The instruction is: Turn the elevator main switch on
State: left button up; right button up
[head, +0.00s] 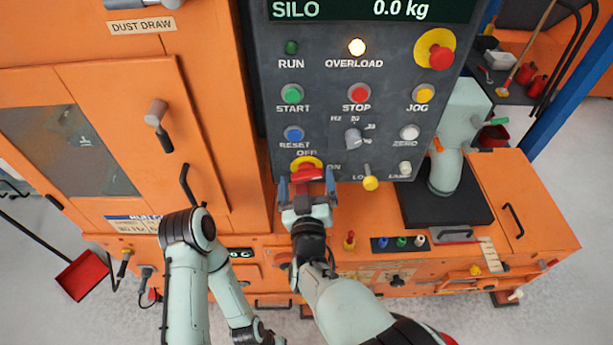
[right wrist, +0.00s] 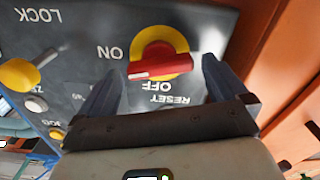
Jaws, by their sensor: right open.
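The main switch is a red handle (head: 306,172) on a yellow disc at the control panel's lower left. It also shows in the right wrist view as a red handle (right wrist: 163,67) on the yellow disc (right wrist: 158,47). The handle lies roughly crosswise, with a pale mark at its end on the ON side. The OFF label is beside the disc. My right gripper (head: 307,186) is open in front of the switch, its fingers (right wrist: 158,88) on either side of the handle with gaps visible. My left arm shows at lower left, but its gripper is not in view.
The grey panel (head: 325,120) carries several buttons, a selector knob (head: 353,138) and a yellow lock knob (head: 370,183) right of the switch. An orange cabinet (head: 130,140) stands close at left.

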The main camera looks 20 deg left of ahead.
jog(key=shift+w+a, duration=0.15)
jog(key=shift+w, duration=0.4)
pick_arm(q)
jog(key=shift+r, duration=0.1)
pick_arm(e)
jog(key=c, duration=1)
jog(key=m+b, duration=0.2)
jog(key=b, duration=0.1)
jog(key=shift+s+f+b, duration=0.1)
jog(key=shift+f+b, duration=0.05)
jog(key=shift+b, duration=0.15)
jog(key=shift+m+b, duration=0.4)
jog(key=shift+m, duration=0.3)
pick_arm(q)
jog(key=f, duration=0.1)
jog(key=s+f, duration=0.1)
jog(key=f, duration=0.1)
jog(key=s+f, duration=0.1)
jog(key=shift+f, duration=0.4)
pick_arm(e)
jog(key=shift+r, duration=0.25)
